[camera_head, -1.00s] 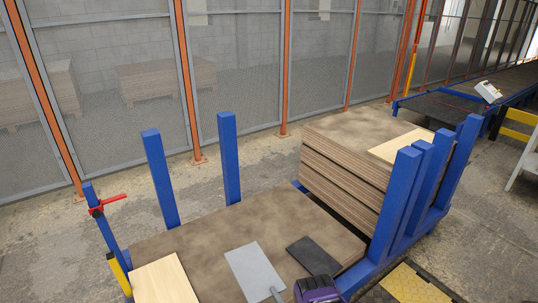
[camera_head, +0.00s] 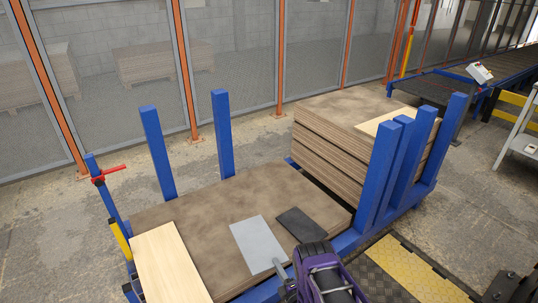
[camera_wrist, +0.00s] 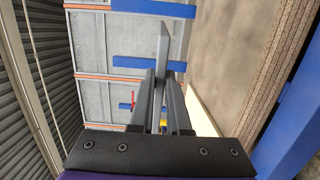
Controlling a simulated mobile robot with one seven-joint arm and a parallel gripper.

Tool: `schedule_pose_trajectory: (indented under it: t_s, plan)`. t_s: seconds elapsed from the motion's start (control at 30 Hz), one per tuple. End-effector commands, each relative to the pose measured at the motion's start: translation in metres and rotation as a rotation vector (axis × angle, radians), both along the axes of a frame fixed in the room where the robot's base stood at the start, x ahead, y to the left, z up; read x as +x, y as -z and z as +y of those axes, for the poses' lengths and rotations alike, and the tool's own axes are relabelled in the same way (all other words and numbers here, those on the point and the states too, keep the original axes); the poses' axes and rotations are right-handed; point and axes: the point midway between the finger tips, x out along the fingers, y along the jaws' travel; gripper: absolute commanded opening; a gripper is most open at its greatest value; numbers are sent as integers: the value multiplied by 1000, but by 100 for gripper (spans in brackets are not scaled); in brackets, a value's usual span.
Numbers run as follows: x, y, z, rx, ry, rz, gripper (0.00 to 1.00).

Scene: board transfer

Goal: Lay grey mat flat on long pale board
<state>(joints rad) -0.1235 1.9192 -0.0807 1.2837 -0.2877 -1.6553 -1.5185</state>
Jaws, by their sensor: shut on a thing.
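My gripper (camera_wrist: 161,90) is shut on the edge of a light grey mat, seen edge-on in the wrist view (camera_wrist: 164,45). In the head view the mat (camera_head: 258,243) shows as a flat grey rectangle, level and apparently just above the brown board stack; any gap is hard to judge. A long pale board (camera_head: 168,265) lies at the left front of that stack, left of the mat and clear of it. A pale strip, probably this board, shows in the wrist view (camera_wrist: 203,118). My purple wrist hides part of the front edge.
A dark slab (camera_head: 300,225) lies right of the mat on the brown stack (camera_head: 210,205). A taller stack (camera_head: 345,105) at the right carries another pale board (camera_head: 386,122). Blue posts (camera_head: 160,150) (camera_head: 380,175) stand along the frame. A red-handled post (camera_head: 108,175) stands at the left.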

Motion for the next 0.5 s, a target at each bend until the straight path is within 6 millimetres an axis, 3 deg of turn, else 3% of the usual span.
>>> schedule_pose_trajectory:
  t_s: [0.23,0.5]
  plan:
    - [27,-76,-20,0,87,-4,0]
    - [36,-172,-48,-2,200,-2,0]
